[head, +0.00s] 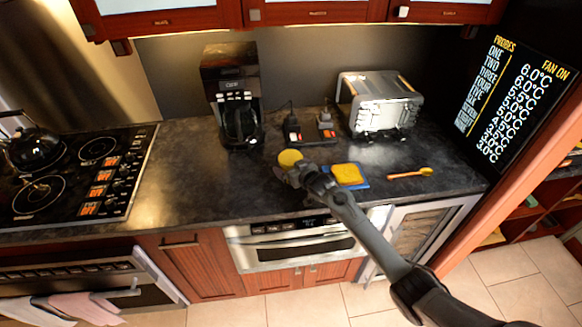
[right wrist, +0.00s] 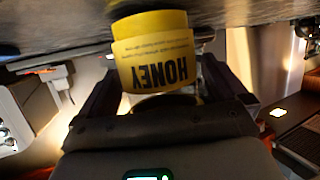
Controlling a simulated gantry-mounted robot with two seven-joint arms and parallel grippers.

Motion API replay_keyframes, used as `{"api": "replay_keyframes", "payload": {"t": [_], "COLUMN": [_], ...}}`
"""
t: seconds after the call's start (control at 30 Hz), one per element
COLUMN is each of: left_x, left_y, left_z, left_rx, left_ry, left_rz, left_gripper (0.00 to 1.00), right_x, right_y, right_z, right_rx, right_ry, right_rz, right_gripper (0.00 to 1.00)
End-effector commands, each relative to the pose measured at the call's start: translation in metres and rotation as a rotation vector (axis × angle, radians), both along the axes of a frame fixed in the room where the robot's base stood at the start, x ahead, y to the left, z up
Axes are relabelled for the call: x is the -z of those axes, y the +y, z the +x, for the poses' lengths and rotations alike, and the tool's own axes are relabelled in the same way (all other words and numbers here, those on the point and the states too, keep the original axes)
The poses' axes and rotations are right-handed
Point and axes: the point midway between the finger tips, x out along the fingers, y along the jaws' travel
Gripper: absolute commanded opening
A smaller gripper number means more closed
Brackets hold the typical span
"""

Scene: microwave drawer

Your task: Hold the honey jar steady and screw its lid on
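The honey jar (right wrist: 157,68) has a yellow label reading HONEY, upside down in the right wrist view. In the head view a round yellow top (head: 290,158) shows at the jar's place on the counter; whether it is the loose lid or part of the jar, I cannot tell. My right gripper (head: 284,173) is low at the counter, right against the front of this yellow shape. In the right wrist view its dark fingers lie on either side of the jar; whether they press on it is unclear. My left gripper is not in view.
A yellow sponge on a blue base (head: 347,175) and an orange-handled utensil (head: 408,173) lie to the right on the dark counter (head: 190,190). A coffee maker (head: 235,100), small dark devices (head: 308,128) and a silver toaster (head: 380,105) stand behind. The counter left of the jar is clear.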

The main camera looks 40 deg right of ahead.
Motion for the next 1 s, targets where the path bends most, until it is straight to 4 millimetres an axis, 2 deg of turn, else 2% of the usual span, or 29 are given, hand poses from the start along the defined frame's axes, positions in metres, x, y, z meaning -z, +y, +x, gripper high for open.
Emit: {"api": "replay_keyframes", "payload": {"t": [0.3,0.47,1.0], "left_x": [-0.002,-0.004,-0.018], "left_y": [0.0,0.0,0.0], "left_z": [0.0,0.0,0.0], "left_rx": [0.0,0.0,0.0], "left_ry": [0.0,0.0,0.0], "left_rz": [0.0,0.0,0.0], "left_gripper": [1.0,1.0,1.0], "right_x": [-0.004,-0.007,-0.036], "right_y": [0.0,0.001,0.011], "right_z": [0.0,-0.01,-0.089], "right_rx": [0.0,-0.001,0.0], "right_ry": [-0.001,0.0,0.0], "right_rz": [0.0,0.0,0.0], "right_gripper": [1.0,1.0,1.0]}}
